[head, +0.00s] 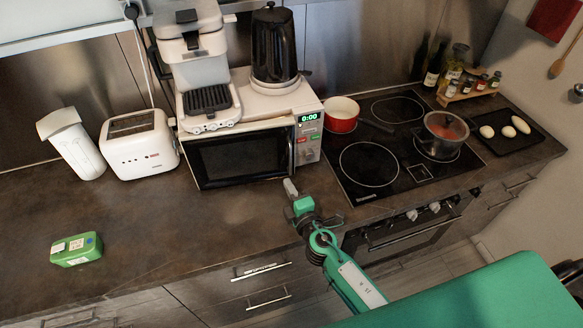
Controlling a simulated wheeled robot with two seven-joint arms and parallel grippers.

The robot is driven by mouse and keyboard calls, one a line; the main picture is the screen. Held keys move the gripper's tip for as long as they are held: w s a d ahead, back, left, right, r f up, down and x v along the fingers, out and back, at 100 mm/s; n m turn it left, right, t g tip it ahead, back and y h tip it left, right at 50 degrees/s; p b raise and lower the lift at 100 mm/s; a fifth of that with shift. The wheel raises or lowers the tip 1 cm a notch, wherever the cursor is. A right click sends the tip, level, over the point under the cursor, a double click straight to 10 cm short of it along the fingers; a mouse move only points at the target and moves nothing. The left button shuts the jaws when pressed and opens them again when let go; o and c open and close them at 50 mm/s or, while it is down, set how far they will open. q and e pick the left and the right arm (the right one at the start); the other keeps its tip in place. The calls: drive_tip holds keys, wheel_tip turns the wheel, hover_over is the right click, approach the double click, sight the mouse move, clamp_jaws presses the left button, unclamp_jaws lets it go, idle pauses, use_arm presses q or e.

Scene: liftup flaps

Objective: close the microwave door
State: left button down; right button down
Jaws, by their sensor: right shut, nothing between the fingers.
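The white microwave (309,145) stands on the counter against the back wall, with a lit clock reading 0:00 on its right-hand panel. Its door (240,158), with a dark window, sits at or very near the front of the body. I cannot tell whether it is fully shut or slightly ajar. My right gripper (290,187) is shut and empty, just in front of and below the door's lower right corner. Whether it touches the door is unclear. My left gripper is not in view.
A coffee machine (196,60) and a black kettle (274,45) stand on top of the microwave. A toaster (139,146) is to its left, and the hob (369,170) with pots to its right. A green box (76,249) lies front left. The counter between is clear.

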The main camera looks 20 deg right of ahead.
drive_tip(key=w+d, duration=0.2)
drive_tip(key=w, duration=0.3)
drive_tip(key=shift+w+p, duration=0.35)
drive_tip(key=shift+p, duration=0.1)
drive_tip(key=w, duration=0.1)
drive_tip(key=w+d+b, duration=0.1)
drive_tip(key=w, duration=0.1)
drive_tip(key=shift+w+d, duration=0.15)
drive_tip(key=shift+w, duration=0.15)
drive_tip(key=shift+w+d+r, duration=0.1)
drive_tip(key=shift+r, duration=0.05)
